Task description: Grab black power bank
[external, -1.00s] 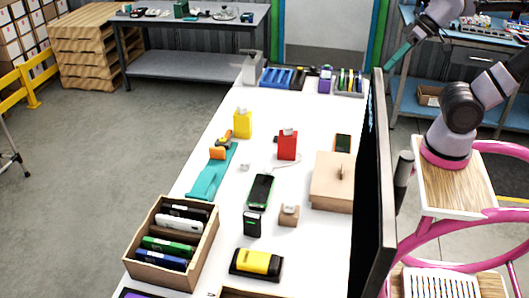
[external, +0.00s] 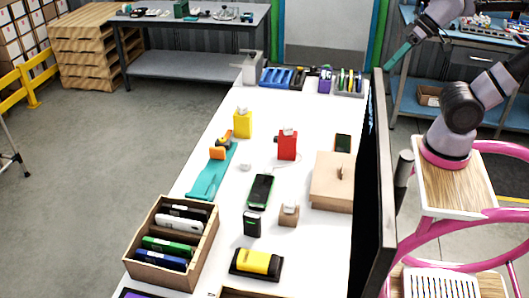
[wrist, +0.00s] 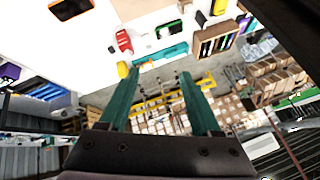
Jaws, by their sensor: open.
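A wooden box (external: 134,268) at the lower left of the white table holds several slim devices on edge. A black power bank (external: 200,213) is in its back slot, with white, green and blue ones in front. The box also shows in the wrist view (wrist: 232,27), near the top right. A smaller black block (external: 252,224) stands on the table right of the box; I cannot tell whether it is a power bank too. My gripper (wrist: 161,72) has its two teal fingers spread and empty. In the external view a teal finger (external: 399,55) shows at the upper right, far from the box.
A dark upright panel (external: 373,190) stands along the table's right side.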

